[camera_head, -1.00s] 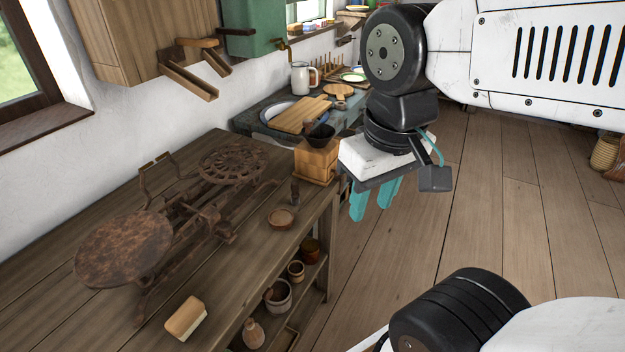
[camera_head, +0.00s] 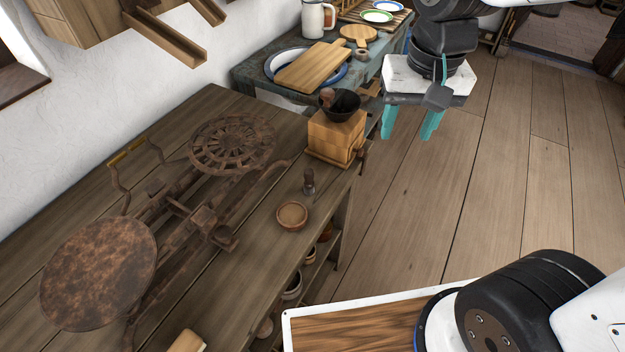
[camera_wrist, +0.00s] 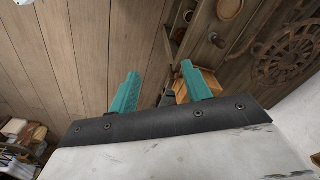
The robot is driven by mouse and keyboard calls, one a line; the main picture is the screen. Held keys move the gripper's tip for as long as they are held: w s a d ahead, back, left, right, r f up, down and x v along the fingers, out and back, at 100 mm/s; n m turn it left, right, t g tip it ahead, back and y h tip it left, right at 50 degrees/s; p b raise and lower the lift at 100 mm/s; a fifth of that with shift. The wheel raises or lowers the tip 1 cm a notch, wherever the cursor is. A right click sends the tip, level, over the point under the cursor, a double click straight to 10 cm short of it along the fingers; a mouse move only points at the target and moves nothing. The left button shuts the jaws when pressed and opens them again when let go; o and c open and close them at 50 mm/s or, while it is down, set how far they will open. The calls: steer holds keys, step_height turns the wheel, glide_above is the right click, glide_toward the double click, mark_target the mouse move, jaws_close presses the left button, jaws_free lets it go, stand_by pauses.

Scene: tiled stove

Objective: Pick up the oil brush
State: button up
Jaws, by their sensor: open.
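A small dark upright object with a knobbed handle (camera_head: 309,183) stands on the wooden table, just behind a small round brown bowl (camera_head: 292,215). It may be the oil brush, but it is too small to be sure; it also shows in the wrist view (camera_wrist: 216,40). My gripper (camera_head: 409,128) has two teal fingers pointing down, apart and empty. It hangs over the floor, right of the table and of the wooden grinder. In the wrist view, my gripper (camera_wrist: 160,78) has nothing between its fingers, and the small object lies beyond the right finger.
A wooden grinder (camera_head: 336,138) stands at the table's right edge, between the small object and my gripper. A rusty scale (camera_head: 185,215) fills the table's left. A cutting board (camera_head: 313,66) lies on a plate behind. Plank floor (camera_head: 460,180) is free on the right.

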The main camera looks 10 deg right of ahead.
steer(key=w+a+f+m, duration=0.1)
steer(key=w+a+f, duration=0.4)
steer(key=a, duration=0.1)
steer(key=m, duration=0.1)
glide_above(309, 169)
steer(key=shift+g, duration=0.4)
steer(key=f, duration=0.7)
steer(key=shift+s+d+f, duration=0.25)
steer(key=shift+s+f, duration=0.05)
steer(key=shift+s, duration=0.1)
steer(key=f, duration=0.8)
steer(key=shift+w+a+f, duration=0.3)
steer(key=shift+w+f, duration=0.05)
steer(key=shift+c, duration=0.2)
jaws_close()
